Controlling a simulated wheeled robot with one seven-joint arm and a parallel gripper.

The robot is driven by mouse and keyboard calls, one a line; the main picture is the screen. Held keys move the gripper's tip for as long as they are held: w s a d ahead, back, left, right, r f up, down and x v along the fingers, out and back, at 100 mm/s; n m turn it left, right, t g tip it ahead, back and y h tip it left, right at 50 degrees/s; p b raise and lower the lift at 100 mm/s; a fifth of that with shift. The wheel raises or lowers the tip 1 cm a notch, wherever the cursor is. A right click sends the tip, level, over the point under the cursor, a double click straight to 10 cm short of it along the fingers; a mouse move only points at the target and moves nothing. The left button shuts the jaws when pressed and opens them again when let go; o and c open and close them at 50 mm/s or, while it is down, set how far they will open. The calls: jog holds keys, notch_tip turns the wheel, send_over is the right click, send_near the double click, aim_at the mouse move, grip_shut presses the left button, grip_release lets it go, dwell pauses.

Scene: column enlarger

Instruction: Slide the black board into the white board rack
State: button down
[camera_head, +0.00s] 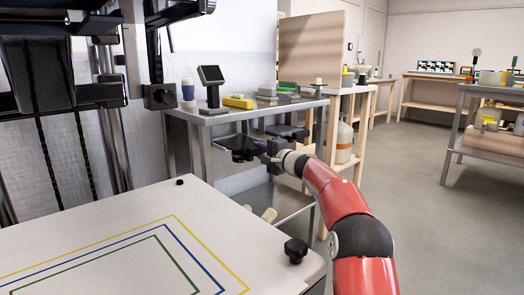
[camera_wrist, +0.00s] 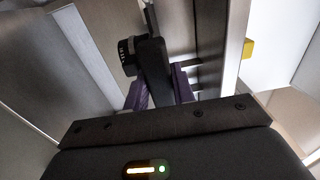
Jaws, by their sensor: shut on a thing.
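My gripper (camera_head: 259,149) reaches out at the end of my red arm, in front of the metal bench. In the wrist view its purple fingers (camera_wrist: 160,90) are shut on a black object (camera_wrist: 153,62), which has a round dial-like part with white marks at its side. In the head view this dark object (camera_head: 238,143) shows left of the fingers, small and dark. I cannot tell whether it is the black board. A dark flat piece (camera_head: 287,131) lies just beyond the gripper. I cannot make out the white board rack in either view.
The metal bench (camera_head: 222,118) carries a small display stand (camera_head: 211,90), a yellow item (camera_head: 238,102) and a bottle (camera_head: 188,92). A white baseboard (camera_head: 110,235) with coloured frame lines is near left, with a black knob (camera_head: 295,250). Open floor (camera_head: 410,200) lies right of my arm.

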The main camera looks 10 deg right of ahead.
jog(key=shift+p+x, duration=1.55)
jog(key=shift+x, duration=0.15)
